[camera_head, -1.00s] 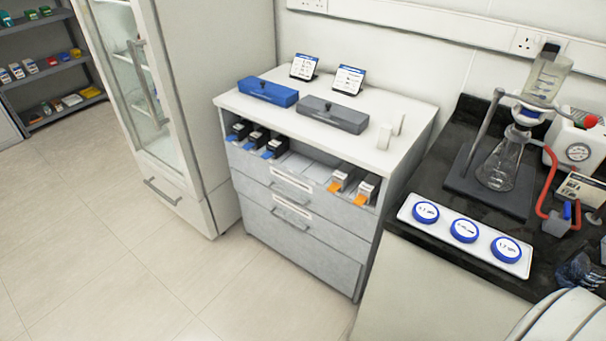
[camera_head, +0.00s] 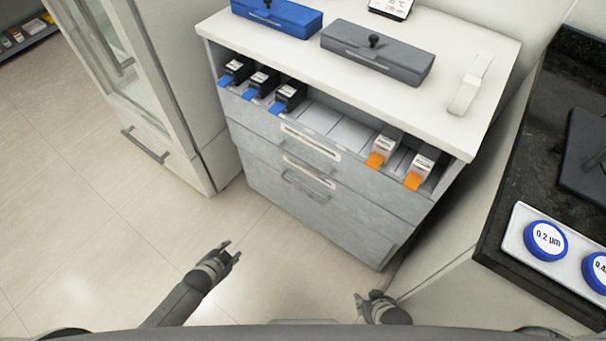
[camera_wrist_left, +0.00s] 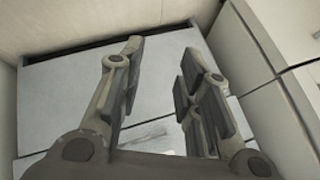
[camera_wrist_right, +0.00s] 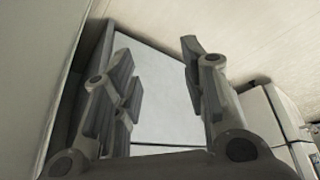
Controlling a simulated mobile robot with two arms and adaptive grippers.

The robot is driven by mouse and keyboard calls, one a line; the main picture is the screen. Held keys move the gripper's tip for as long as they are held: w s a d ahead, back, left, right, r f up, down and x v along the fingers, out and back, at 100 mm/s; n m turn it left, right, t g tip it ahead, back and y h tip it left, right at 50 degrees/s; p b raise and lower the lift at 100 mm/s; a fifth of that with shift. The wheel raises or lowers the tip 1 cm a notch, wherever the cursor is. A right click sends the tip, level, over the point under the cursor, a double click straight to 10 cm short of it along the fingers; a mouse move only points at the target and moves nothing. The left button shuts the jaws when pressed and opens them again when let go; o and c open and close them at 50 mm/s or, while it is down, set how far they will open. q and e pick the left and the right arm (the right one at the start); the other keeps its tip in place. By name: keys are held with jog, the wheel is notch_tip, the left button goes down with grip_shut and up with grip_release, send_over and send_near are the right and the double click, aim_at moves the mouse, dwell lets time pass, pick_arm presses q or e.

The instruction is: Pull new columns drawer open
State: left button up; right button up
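A white-topped cabinet (camera_head: 483,22) with grey drawer fronts stands ahead. The upper drawer front (camera_head: 376,188) has a label and a bar handle (camera_head: 308,162). The lower drawer front (camera_head: 345,231) has its own label and handle (camera_head: 304,191). Both look shut; the labels are too small to read. My left gripper (camera_head: 231,250) is open and empty, low in front of the cabinet and apart from it. My right gripper (camera_head: 368,299) is open and empty, further right and also apart. The wrist views show spread fingers, left (camera_wrist_left: 155,85) and right (camera_wrist_right: 160,85), facing pale cabinet panels.
Black-and-blue boxes (camera_head: 263,82) and white-and-orange boxes (camera_head: 386,147) sit in the bay above the drawers. Blue (camera_head: 279,14) and grey cases (camera_head: 377,54) lie on top. A glass-door cabinet (camera_head: 150,95) stands left, a dark bench (camera_head: 520,225) right. The floor left is clear.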

pick_arm(q)
jog(key=w+d+r+m+t+h+b, duration=0.1)
jog(key=w+d+r+m+t+b, duration=0.2)
jog(key=w, duration=0.6)
pick_arm(e)
jog(key=w+a+r+t+b, duration=0.25)
jog(key=w+r+b, duration=0.35)
jog(key=w, duration=0.4)
pick_arm(q)
jog(key=m+t+h+b, duration=0.2)
jog(key=m+h+b, duration=0.5)
jog(key=m, duration=0.5)
send_near(301, 164)
jog(key=b+x, duration=0.1)
jog(key=x, duration=0.4)
jog(key=shift+w+d+f+b, duration=0.1)
jog(key=shift+w+f+b, duration=0.1)
jog(key=shift+b, duration=0.2)
jog(key=shift+b+x, duration=0.7)
jog(key=shift+x, duration=1.85)
pick_arm(e)
jog(key=w+a+r+t+y, duration=0.1)
jog(key=r+t, duration=0.4)
jog(key=r, duration=0.8)
jog(key=w+a+r+t+y, duration=0.2)
jog(key=w+r+t, duration=0.3)
jog(key=r, duration=0.9)
jog(key=shift+w+a+r+t+y, duration=0.2)
jog(key=shift+t+y, duration=0.2)
jog(key=shift+t, duration=0.35)
